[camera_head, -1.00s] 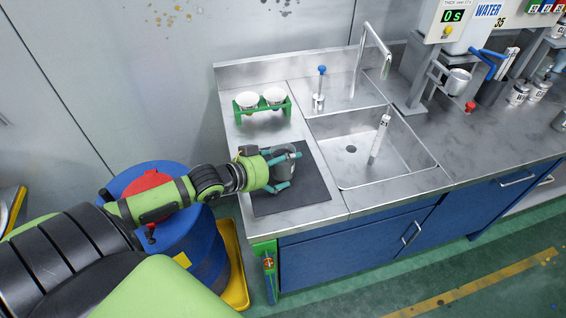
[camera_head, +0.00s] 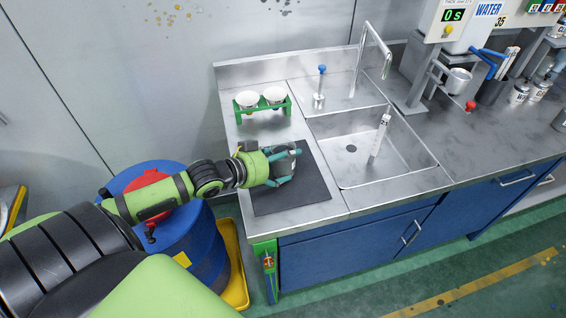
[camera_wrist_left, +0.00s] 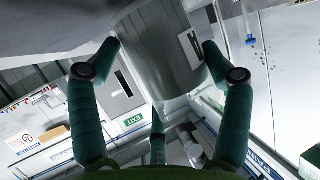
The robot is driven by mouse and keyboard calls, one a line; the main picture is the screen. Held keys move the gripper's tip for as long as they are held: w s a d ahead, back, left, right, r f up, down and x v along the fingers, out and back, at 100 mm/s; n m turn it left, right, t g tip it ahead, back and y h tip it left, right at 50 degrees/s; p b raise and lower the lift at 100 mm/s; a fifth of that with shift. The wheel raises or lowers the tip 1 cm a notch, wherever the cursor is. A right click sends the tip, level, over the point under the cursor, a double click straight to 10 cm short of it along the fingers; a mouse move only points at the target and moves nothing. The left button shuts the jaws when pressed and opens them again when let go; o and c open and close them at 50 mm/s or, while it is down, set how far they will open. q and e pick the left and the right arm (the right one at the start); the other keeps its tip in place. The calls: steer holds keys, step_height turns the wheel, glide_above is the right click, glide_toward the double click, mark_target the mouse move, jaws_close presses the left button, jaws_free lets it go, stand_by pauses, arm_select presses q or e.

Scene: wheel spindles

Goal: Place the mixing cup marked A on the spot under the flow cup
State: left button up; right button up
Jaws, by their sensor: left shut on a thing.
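A grey metal mixing cup (camera_head: 283,151) stands on the dark mat (camera_head: 305,193) at the left end of the bench. My left gripper (camera_head: 288,167) is shut on the cup, its teal fingers around the sides. The flow cup (camera_head: 459,81) hangs in a grey stand at the right, beneath the timer. The spot under it is not clear to see. My right gripper is not in view.
A green rack (camera_head: 262,108) with two white cups stands behind the mat. A blue drum (camera_head: 205,245) stands left of the bench.

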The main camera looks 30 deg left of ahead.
arm_select(q)
step_height(320, 180, up, 3)
steer(key=shift+r, duration=0.1)
steer(key=d+r+b, duration=0.1)
steer(key=d+r, duration=0.5)
steer(key=d, duration=0.5)
steer(key=shift+d+r+b, duration=0.3)
steer(key=shift+d+b, duration=0.05)
steer(key=shift+d, duration=0.05)
